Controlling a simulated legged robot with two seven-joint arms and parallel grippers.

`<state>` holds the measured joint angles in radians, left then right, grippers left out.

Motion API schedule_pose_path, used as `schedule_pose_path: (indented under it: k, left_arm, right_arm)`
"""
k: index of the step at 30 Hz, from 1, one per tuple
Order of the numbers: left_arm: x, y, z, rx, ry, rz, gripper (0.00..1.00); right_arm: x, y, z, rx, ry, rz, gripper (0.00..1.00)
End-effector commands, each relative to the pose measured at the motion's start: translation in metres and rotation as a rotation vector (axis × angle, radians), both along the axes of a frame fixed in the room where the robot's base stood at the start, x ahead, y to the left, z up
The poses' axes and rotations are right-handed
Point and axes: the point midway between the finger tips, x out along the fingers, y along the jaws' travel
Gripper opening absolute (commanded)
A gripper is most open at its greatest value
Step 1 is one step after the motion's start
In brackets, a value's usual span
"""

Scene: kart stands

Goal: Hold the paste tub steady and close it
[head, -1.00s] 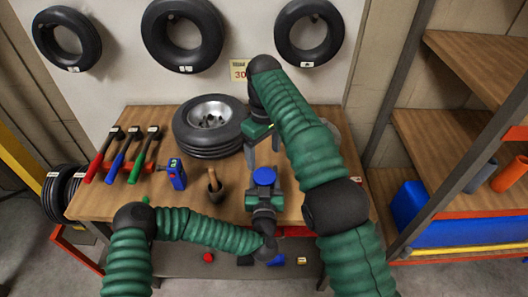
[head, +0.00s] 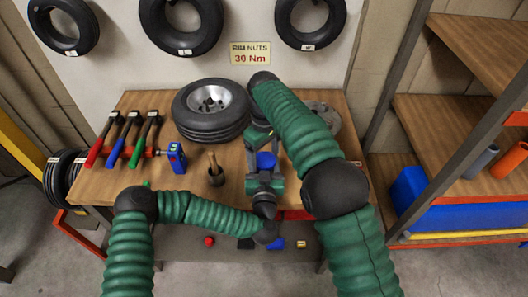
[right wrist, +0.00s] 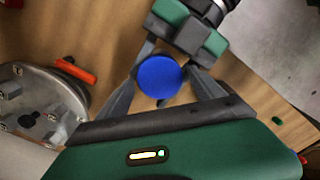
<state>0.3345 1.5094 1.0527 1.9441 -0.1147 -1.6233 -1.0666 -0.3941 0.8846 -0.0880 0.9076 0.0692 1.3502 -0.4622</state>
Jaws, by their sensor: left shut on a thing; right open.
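The paste tub shows as a round blue top (head: 266,160) in the head view, above the near part of the bench. In the right wrist view its blue disc (right wrist: 159,78) faces the camera and hides the tub's body. My left gripper (head: 265,176) is shut on the tub from the near side; it also shows at the top of the right wrist view (right wrist: 180,38). My right gripper (head: 264,150) is open, with one finger on each side of the blue top. I cannot tell whether its fingers touch it or how the lid sits.
A wheel (head: 211,108) lies behind on the bench, with a grey metal disc (head: 324,116) to the right. Shelves (head: 440,135) rise at the right.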

Motion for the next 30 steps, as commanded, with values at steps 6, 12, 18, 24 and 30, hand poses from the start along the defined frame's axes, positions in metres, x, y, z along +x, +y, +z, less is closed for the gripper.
schedule_pose_path:
  k: [6, 12, 18, 24, 30]
  left_arm:
    - [0.0002, -0.0001, 0.0007, 0.0, -0.001, 0.0, 0.0]
    - [0.0002, 0.0, 0.0007, 0.0, -0.001, 0.0, 0.0]
    - [0.0002, 0.0, 0.0007, 0.0, -0.001, 0.0, 0.0]
    - [0.0002, 0.0002, 0.0006, 0.0, -0.001, 0.001, 0.0]
    - [0.0002, 0.0002, 0.0005, 0.0, -0.001, 0.001, 0.0]
  right_arm:
    - [0.0, 0.0, 0.0001, -0.001, 0.001, 0.0, 0.56]
    - [0.0001, -0.0002, 0.0003, 0.0, 0.0, 0.0, 0.3]
    - [0.0002, -0.0004, 0.0003, -0.001, -0.001, -0.007, 0.11]
    - [0.0004, -0.0004, 0.0003, 0.0, -0.001, -0.23, 0.11]
    - [0.0004, -0.0005, 0.0004, 0.0, 0.0, -0.224, 0.68]
